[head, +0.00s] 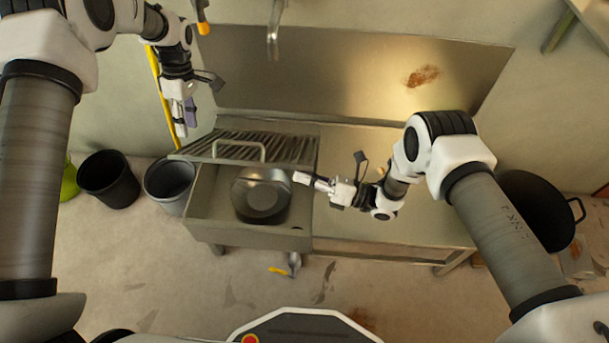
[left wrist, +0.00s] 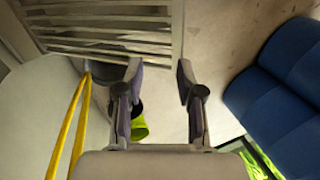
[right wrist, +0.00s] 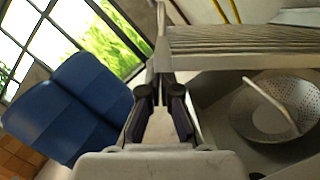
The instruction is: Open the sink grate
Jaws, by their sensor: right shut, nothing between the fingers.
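The sink grate (head: 290,148) is a slatted metal panel with a pale loop handle (head: 240,143). It stands raised at the back of the sink basin (head: 210,205), with the front of the basin uncovered. Its slats also show in the left wrist view (left wrist: 105,28) and the right wrist view (right wrist: 240,42). My left gripper (head: 182,128) is open and empty, left of the grate and apart from it. My right gripper (head: 300,178) is shut and empty above the basin's right edge, in front of the grate's right side. Whether it touches the grate is unclear.
A round metal colander (head: 262,195) sits in the basin; its holes show in the right wrist view (right wrist: 285,95). The counter (head: 400,220) right of the basin is bare. Dark buckets (head: 108,178) stand at left, a black pot (head: 540,210) at right. A faucet (head: 273,40) hangs above.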

